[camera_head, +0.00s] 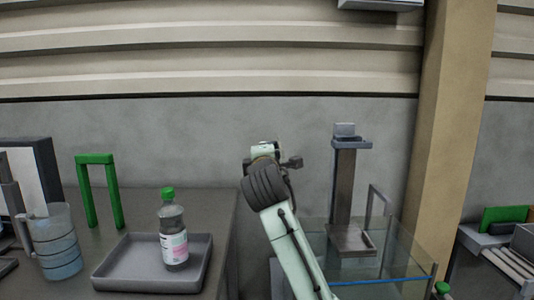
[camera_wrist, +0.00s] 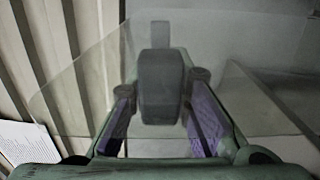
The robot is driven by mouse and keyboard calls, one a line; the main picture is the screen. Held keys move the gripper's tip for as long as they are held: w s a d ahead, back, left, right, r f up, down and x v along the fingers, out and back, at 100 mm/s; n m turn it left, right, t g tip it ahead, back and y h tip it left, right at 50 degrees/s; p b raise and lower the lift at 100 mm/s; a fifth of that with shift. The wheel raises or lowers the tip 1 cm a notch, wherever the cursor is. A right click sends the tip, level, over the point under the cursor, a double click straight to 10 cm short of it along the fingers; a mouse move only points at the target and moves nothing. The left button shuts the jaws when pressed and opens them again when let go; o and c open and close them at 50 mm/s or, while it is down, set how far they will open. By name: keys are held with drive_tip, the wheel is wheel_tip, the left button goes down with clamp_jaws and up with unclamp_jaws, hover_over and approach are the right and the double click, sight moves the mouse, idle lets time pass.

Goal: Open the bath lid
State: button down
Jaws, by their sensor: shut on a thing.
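In the wrist view, my gripper (camera_wrist: 160,118) has its two purple-padded fingers either side of a dark grey block-shaped handle (camera_wrist: 158,70) and is shut on it. A clear sheet, seemingly the bath lid (camera_wrist: 85,85), spreads out behind the handle. I cannot tell its exact tilt. In the head view, the clear glass bath (camera_head: 405,284) with a blue line along its front stands at the lower right, partly behind my arm. My gripper's fingers are hidden there behind my wrist, and the lid is hard to make out.
On the left bench are a grey tray (camera_head: 105,280) with a green-capped bottle (camera_head: 174,238), a clear blue-tinted beaker (camera_head: 54,245) and a green frame (camera_head: 81,190).

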drive_tip(key=shift+a+r, duration=0.1)
drive_tip(key=c, duration=1.5)
unclamp_jaws()
drive_tip(key=s, duration=1.2)
